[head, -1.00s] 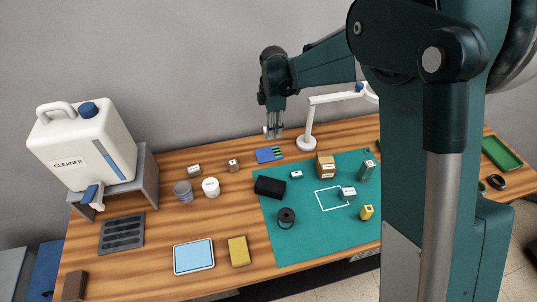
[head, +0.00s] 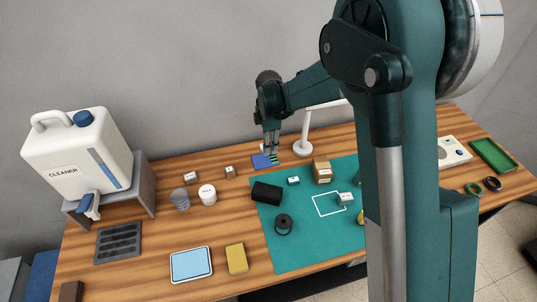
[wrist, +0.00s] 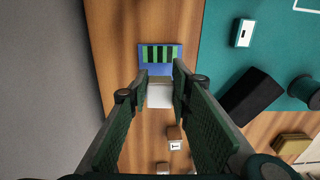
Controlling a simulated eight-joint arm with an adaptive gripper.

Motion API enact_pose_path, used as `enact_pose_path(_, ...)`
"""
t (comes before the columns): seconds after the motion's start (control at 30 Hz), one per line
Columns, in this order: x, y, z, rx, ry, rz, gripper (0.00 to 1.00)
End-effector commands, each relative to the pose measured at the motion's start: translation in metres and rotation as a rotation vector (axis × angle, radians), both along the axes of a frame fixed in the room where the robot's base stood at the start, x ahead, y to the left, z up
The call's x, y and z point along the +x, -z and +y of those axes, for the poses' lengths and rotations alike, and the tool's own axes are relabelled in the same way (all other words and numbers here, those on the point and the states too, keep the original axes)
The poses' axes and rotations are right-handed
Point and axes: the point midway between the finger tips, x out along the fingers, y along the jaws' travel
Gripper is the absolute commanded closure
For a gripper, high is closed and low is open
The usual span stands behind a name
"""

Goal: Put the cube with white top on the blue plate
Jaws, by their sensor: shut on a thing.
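My gripper (wrist: 160,82) is shut on a small cube (wrist: 160,95); its pale grey-white face shows between the fingertips in the wrist view. A flat blue plate (wrist: 144,67) with green and black stripes lies on the wood just ahead of the cube. In the head view my gripper (head: 270,148) points down at the blue plate (head: 260,161) near the back of the table. The cube is hardly visible there. I cannot tell whether it touches the plate.
Two similar small cubes (head: 190,177) (head: 230,172) stand left of the plate. A black box (head: 266,193) and a labelled carton (head: 322,172) are on the green mat (head: 300,245). A white lamp (head: 303,146) stands just right of my gripper.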

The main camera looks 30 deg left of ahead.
Motion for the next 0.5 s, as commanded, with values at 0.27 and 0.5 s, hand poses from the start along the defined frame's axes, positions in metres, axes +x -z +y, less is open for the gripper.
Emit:
enact_pose_path(0.27, 0.0001, 0.0115, 0.0001, 0.000, 0.000, 0.000, 0.91)
enact_pose_path(0.5, 0.0001, 0.0128, 0.0001, 0.000, 0.000, 0.000, 0.91)
